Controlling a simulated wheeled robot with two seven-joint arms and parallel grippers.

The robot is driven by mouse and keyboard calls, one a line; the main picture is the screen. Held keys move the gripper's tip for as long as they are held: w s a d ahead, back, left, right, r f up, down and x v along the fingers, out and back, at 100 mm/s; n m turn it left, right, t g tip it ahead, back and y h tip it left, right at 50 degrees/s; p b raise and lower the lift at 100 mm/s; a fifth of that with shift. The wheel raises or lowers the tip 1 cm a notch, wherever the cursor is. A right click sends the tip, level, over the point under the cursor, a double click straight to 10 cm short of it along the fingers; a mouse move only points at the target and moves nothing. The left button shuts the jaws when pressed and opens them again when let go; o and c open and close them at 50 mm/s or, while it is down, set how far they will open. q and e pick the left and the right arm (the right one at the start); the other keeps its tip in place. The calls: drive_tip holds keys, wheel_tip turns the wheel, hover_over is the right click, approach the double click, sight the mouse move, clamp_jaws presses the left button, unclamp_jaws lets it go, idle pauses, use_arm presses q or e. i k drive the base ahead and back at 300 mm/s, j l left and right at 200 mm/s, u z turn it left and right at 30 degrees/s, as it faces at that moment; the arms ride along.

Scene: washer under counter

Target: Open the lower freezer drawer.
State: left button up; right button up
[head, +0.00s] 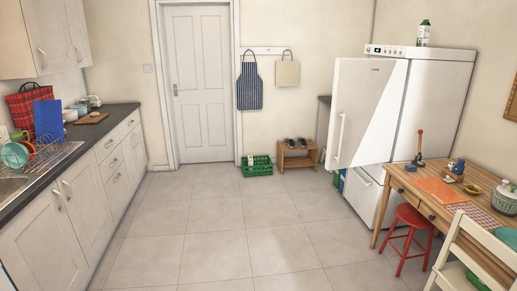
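A tall white fridge-freezer (433,95) stands against the right wall in the head view. Its upper door (365,105) hangs open, swung out to the left, with a vertical handle on it. The lower freezer drawer (361,192) is below the open door, at the fridge's base, and looks closed. The table partly hides the fridge's lower right side. Neither of my grippers shows in the head view.
A wooden table (401,181), a red stool (407,236) and a white chair (477,245) stand at the right, in front of the fridge. A green crate (257,170) and small wooden bench (298,157) are at the back. The tiled floor (230,230) is clear in the middle; the counter (90,134) runs along the left.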

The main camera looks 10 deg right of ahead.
sight(363, 192)
drive_tip(key=i, duration=3.25)
drive_tip(key=i+z, duration=0.3)
drive_tip(key=i, duration=0.55)
drive_tip(key=i+z, duration=0.3)
drive_tip(key=i, duration=0.55)
drive_tip(key=i+z, duration=0.2)
drive_tip(key=i, duration=0.7)
drive_tip(key=i+j+z, duration=0.2)
drive_tip(key=i, duration=0.7)
drive_tip(key=i+z, duration=0.25)
drive_tip(key=i, duration=0.8)
drive_tip(key=i+z, duration=0.25)
drive_tip(key=i, duration=0.8)
drive_tip(key=i+z, duration=0.1)
drive_tip(key=z, duration=0.3)
drive_tip(key=i+j+z, duration=0.1)
drive_tip(key=z, duration=0.3)
drive_tip(key=i+j+z, duration=0.1)
drive_tip(key=z, duration=0.25)
drive_tip(key=j+z, duration=0.1)
drive_tip(key=z, duration=0.3)
drive_tip(key=i, duration=0.05)
